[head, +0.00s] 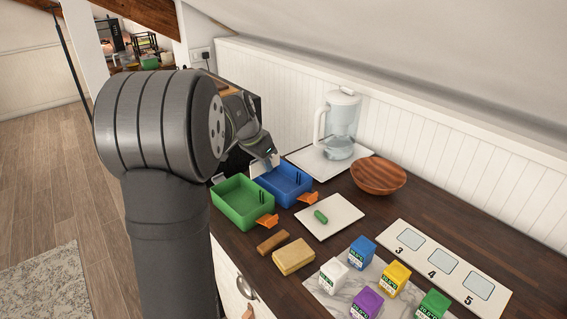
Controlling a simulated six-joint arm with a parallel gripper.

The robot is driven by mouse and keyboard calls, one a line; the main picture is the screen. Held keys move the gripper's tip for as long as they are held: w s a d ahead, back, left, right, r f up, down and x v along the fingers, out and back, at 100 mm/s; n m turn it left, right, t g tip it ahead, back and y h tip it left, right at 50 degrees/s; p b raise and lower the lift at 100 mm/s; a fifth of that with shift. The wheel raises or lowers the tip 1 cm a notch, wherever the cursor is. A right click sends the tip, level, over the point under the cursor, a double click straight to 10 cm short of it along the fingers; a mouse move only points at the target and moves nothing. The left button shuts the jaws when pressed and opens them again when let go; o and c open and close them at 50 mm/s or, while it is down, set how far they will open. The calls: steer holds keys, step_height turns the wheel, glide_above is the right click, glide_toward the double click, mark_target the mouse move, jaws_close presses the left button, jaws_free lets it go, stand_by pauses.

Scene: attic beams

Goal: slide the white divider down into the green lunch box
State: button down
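The green lunch box (235,222) is open and stands on the dark counter, with an orange clip (267,221) at its front right. A blue box (293,201) with another orange clip (308,198) stands to its right. My gripper (268,158) is tilted downward over the back of the blue box. A white flat piece (262,168), possibly the divider, shows just under it; I cannot tell whether the fingers hold it. Another small white piece (217,178) shows at the green box's back left corner. My arm hides part of the area.
A white tray (345,220) with a green cylinder (321,216), a brown bar (272,242) and a yellow sponge-like block (293,257) lie in front. A pitcher (341,118), a wooden bowl (378,175), several coloured cubes and a numbered board (443,268) stand right.

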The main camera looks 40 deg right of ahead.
steer(key=a, duration=0.7)
steer(key=shift+s+a, duration=0.25)
steer(key=shift+s, duration=0.05)
steer(key=shift+f, duration=0.15)
glide_above(251, 209)
steer(key=a, duration=0.1)
steer(key=shift+s+a+f, duration=0.1)
steer(key=shift+f, duration=1.95)
steer(key=shift+f, duration=3.3)
steer(key=c, duration=1.6)
jaws_free()
steer(key=shift+o, duration=0.2)
steer(key=v, duration=1.7)
steer(key=shift+a+r, duration=0.15)
steer(key=shift+r, duration=0.05)
